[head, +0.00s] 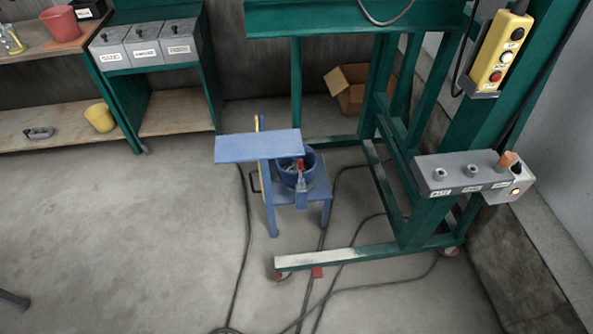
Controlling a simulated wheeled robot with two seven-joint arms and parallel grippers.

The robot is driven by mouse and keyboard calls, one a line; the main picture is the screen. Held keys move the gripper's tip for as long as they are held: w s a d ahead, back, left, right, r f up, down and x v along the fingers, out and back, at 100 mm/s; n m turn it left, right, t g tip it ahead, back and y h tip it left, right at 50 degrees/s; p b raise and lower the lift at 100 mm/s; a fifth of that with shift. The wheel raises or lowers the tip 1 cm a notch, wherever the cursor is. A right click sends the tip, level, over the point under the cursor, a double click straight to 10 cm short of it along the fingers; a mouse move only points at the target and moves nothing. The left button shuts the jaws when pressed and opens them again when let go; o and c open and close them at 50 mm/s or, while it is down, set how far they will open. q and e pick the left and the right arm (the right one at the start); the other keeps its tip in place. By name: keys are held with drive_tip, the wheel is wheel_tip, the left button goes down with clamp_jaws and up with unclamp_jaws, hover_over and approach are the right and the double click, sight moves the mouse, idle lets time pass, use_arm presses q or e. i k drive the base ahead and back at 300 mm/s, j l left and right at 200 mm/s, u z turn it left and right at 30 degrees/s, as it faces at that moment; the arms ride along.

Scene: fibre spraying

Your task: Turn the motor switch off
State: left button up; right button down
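A grey control box (462,174) is mounted on the green frame at the right. I cannot tell which of these is the motor switch.
A blue stand (258,146) with a blue bucket (290,170) stands on the floor beside the green frame (340,258). Black cables (245,240) cross the floor. The left floor is mostly clear. A dark bar (14,299) shows at the left edge.

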sight(516, 169)
drive_tip(key=z, duration=1.55)
